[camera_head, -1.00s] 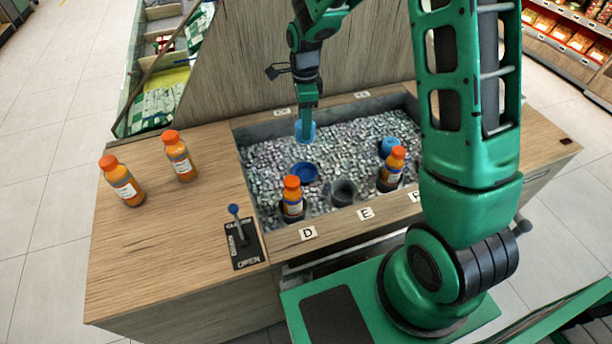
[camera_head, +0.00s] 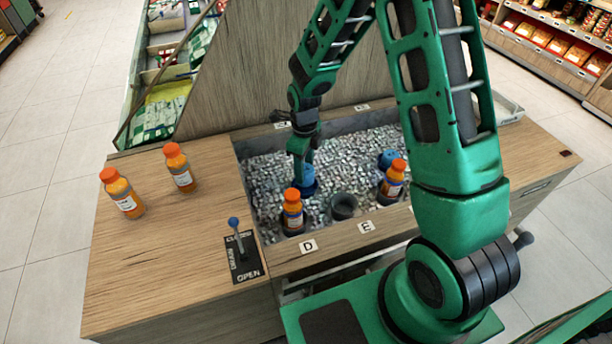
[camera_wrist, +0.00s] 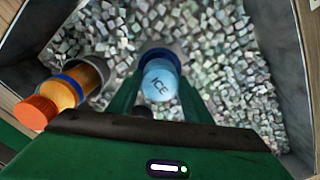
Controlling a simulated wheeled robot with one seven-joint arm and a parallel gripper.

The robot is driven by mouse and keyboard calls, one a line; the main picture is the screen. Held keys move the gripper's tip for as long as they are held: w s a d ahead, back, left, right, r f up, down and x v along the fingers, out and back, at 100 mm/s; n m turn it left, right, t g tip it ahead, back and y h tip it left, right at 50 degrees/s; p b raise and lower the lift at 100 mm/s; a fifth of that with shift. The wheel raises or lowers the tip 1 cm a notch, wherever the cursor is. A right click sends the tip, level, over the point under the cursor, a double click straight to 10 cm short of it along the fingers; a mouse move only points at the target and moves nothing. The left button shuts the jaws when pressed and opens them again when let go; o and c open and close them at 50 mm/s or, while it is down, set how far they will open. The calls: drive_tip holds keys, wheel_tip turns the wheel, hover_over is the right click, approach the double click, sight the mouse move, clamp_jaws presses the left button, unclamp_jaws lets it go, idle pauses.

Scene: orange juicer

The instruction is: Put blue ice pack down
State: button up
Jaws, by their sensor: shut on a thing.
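The blue ice pack (camera_wrist: 160,82), a light-blue round piece marked "ICE", is between the fingers of my gripper (camera_wrist: 157,92) in the wrist view. My gripper (camera_head: 301,172) points down into the ice bin in the head view, shut on the pack. A dark-blue round holder (camera_wrist: 158,55) is right at the pack, its rim showing around the pack's far side. In the head view this holder (camera_head: 306,191) is just behind the bottle at D, mostly covered by my gripper. How deep the pack sits in the holder I cannot tell.
The bin of ice cubes (camera_head: 270,160) has grey walls. A juice bottle (camera_head: 292,212) stands at D, an empty dark cup (camera_head: 343,206) at E, another bottle (camera_head: 393,180) to the right. Another blue piece (camera_head: 387,158) sits behind that one. A lever (camera_head: 238,240) stands left of the bin.

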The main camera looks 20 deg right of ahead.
drive_tip(key=shift+f, duration=1.85)
drive_tip(key=shift+f, duration=0.2)
drive_tip(key=o, duration=1.1)
